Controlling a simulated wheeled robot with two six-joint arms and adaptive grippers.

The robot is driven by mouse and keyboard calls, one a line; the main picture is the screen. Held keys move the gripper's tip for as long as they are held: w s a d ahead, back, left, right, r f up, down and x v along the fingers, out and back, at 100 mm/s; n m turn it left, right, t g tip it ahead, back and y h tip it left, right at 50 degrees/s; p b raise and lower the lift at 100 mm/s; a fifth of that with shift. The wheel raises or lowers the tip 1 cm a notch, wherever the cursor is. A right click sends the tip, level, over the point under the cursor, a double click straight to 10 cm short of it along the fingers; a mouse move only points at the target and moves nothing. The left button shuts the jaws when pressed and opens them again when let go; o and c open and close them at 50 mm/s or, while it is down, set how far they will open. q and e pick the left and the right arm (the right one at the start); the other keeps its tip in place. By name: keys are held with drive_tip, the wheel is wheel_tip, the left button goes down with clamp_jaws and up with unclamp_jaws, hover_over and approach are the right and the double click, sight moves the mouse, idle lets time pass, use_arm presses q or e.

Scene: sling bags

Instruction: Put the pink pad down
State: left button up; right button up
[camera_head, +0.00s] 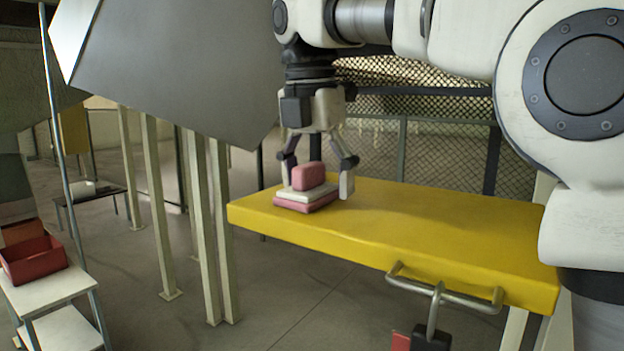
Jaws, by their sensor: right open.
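The pink pad (309,176) stands as a rounded block on top of a small stack at the far left end of the yellow bench top. Under it are a white layer (308,193) and a darker pink layer (298,206), which rests on the yellow surface. My right gripper (318,188) points down over the stack. Its fingers are open, one on each side of the pink pad, and show gaps to it. My left gripper is not in view.
The yellow bench top (430,225) is bare right of the stack. A metal handle (440,290) sticks out at its front edge. A large grey panel (170,70) hangs at upper left above pale posts. A red open box (35,260) sits on a white stand at far left.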

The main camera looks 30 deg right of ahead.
sight(314, 165)
drive_tip(key=shift+s+d+r, duration=0.1)
drive_tip(key=shift+s+d, duration=0.15)
drive_tip(key=shift+s, duration=0.3)
drive_tip(key=shift+w+a+r, duration=0.15)
drive_tip(key=shift+a+r, duration=0.15)
drive_tip(key=shift+a, duration=0.35)
wheel_tip(314, 165, up, 7)
drive_tip(key=shift+f+p, duration=0.2)
drive_tip(key=shift+p, duration=0.1)
drive_tip(key=shift+a+r, duration=0.15)
drive_tip(key=shift+r, duration=0.1)
drive_tip(key=shift+a, duration=0.2)
drive_tip(key=shift+d, duration=0.2)
drive_tip(key=shift+f, duration=0.1)
